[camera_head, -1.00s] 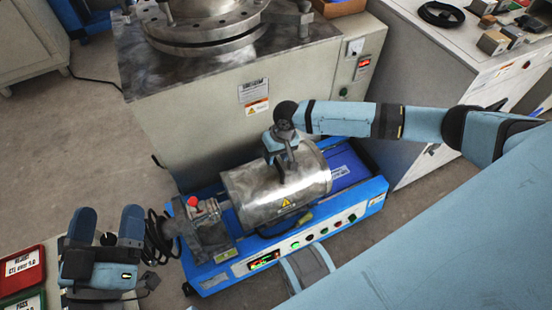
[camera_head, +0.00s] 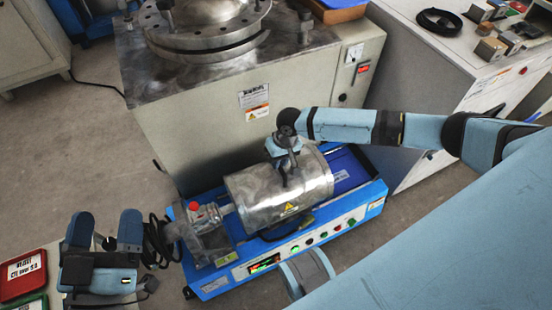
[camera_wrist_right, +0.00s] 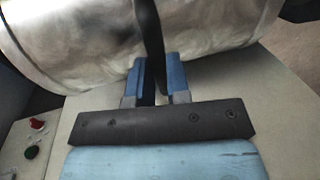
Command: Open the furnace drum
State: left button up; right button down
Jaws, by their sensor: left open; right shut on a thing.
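The furnace drum (camera_head: 262,203) is a shiny metal cylinder lying on its side on a blue machine base (camera_head: 345,210). It looks closed, and a yellow warning label faces the front. My right gripper (camera_head: 284,172) is at the top of the drum, towards its back. In the right wrist view its blue fingers (camera_wrist_right: 160,78) are shut on a thin black bar (camera_wrist_right: 149,30), which looks like the drum's handle. The drum surface (camera_wrist_right: 80,45) fills the top of that view. My left gripper (camera_head: 105,222) is open and empty, left of the machine and apart from it.
A large grey furnace cabinet (camera_head: 200,125) with a round metal flange stands behind the drum. A white counter (camera_head: 440,75) is at the right. A red tray (camera_head: 25,275) lies at the left edge. Buttons (camera_head: 323,234) line the base's front. Floor at left is clear.

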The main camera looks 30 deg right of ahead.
aim_at(305, 160)
jog(key=d+p, duration=0.3)
jog(key=shift+s+d+r, duration=0.15)
jog(key=shift+d+r, duration=0.1)
jog(key=shift+r, duration=0.15)
jog(key=d+p, duration=0.1)
jog(key=d, duration=0.2)
jog(key=d+p, duration=0.2)
jog(key=d, duration=0.1)
jog(key=shift+s+f, duration=0.2)
pick_arm(q)
jog(key=s+a+f+g+y+p, duration=0.1)
jog(key=a+f+g+y, duration=0.1)
jog(key=f, duration=0.4)
jog(key=s+a+f+g+y, duration=0.1)
jog(key=a+f+g+y, duration=0.1)
jog(key=f, duration=0.4)
jog(key=shift+a+g+y+p, duration=0.4)
jog(key=shift+a+g, duration=0.15)
jog(key=shift+g, duration=0.55)
pick_arm(e)
jog(key=d, duration=1.6)
jog(key=shift+s+d+f, duration=0.2)
jog(key=shift+s+d, duration=0.15)
jog(key=shift+s, duration=0.1)
pick_arm(q)
jog(key=shift+s, duration=0.1)
pick_arm(e)
jog(key=c, duration=1.1)
grip_release()
